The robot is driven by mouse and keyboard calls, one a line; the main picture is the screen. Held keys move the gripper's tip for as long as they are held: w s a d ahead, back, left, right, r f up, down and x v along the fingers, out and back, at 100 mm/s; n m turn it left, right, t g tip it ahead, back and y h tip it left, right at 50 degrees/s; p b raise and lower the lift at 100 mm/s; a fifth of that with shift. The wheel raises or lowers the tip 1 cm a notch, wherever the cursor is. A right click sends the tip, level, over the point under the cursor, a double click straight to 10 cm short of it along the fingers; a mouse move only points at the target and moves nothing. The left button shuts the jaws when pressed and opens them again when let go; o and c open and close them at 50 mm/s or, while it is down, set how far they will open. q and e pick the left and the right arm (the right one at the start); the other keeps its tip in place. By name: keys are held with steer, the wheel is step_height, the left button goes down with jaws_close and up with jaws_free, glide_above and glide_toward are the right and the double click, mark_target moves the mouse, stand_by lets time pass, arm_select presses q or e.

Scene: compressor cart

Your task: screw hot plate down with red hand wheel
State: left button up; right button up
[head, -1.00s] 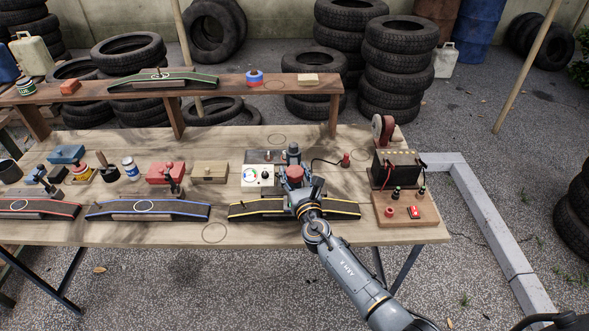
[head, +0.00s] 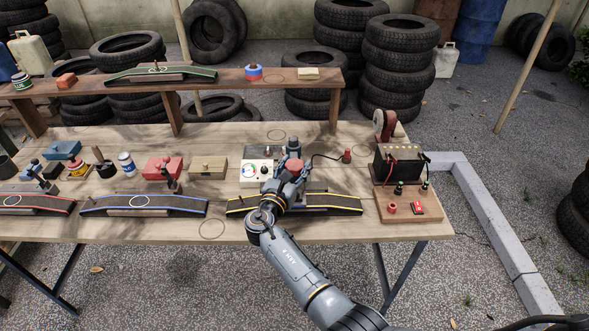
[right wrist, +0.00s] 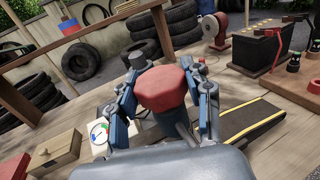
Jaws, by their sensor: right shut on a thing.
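The red hand wheel (right wrist: 163,88) is a faceted red knob between the two fingers of my right gripper (right wrist: 165,95), which is shut on it. In the head view the wheel (head: 295,167) shows just beyond my right gripper (head: 290,175). The hot plate unit, a pale box with a dial (head: 252,171), stands behind the yellow-edged ramp; my gripper and wheel hide part of it. In the right wrist view its dial (right wrist: 98,134) shows left of the fingers. Whether the wheel bears on the plate is hidden. My left gripper is not in view.
The yellow-edged ramp (head: 335,203) lies under my right arm. A tan box (head: 208,168) and a red box (head: 165,168) stand to the left. Bare tabletop (head: 215,229) shows at the front.

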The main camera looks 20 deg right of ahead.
stand_by(0.4)
steer(key=o, duration=1.2)
steer(key=shift+c, duration=0.2)
